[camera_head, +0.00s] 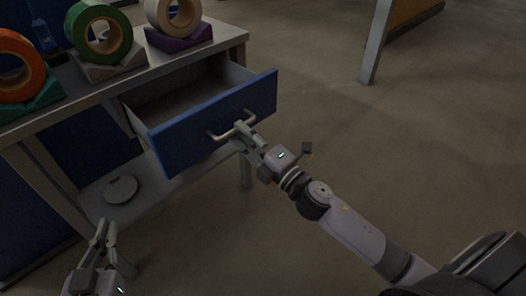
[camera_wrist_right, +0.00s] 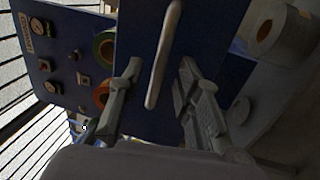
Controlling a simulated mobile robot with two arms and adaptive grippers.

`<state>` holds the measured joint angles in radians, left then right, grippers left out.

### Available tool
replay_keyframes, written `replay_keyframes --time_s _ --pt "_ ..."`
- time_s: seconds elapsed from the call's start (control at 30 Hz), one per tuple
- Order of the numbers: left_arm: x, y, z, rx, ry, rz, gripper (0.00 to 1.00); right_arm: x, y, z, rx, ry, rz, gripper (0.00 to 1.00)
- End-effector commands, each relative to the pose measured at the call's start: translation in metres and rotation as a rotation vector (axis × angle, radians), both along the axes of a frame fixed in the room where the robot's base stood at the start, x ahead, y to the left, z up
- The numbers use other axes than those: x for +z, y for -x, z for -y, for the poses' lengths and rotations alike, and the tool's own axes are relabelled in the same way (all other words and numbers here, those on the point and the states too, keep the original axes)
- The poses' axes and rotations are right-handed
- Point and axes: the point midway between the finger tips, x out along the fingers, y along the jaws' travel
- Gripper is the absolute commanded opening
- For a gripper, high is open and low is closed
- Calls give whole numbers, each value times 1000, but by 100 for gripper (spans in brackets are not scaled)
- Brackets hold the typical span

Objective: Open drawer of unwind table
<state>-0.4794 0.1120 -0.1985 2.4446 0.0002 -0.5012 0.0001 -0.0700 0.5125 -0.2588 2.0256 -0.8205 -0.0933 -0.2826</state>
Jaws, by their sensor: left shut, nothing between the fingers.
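The blue-fronted drawer (camera_head: 205,125) of the unwind table (camera_head: 225,34) is pulled well out, and its empty grey inside shows. Its metal handle (camera_head: 222,133) is on the front face. My right gripper (camera_head: 246,138) is at the handle's right part. In the right wrist view the handle (camera_wrist_right: 165,55) stands between the two spread fingers, with a gap on both sides. My left gripper (camera_head: 105,237) is shut and empty, low at the left, away from the drawer.
Orange (camera_head: 18,62), green (camera_head: 100,32) and white (camera_head: 173,14) rolls sit on coloured stands on the tabletop. A round disc (camera_head: 120,190) lies on the lower shelf. The floor (camera_head: 330,120) right of the drawer is clear. A control panel (camera_wrist_right: 65,60) shows in the right wrist view.

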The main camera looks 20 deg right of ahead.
Motion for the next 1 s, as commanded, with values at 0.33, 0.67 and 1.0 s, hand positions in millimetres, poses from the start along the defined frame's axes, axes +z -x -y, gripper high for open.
replay_keyframes --time_s 0.33,0.67,1.0 --pt "0 0 0 1 0 -1 0 -13 61 22 -1 -2 -4 31" --pt "0 0 0 1 1 -1 0 -17 84 30 0 -1 -1 31" --pt "0 0 0 1 1 -1 0 -17 84 30 0 -1 0 31"
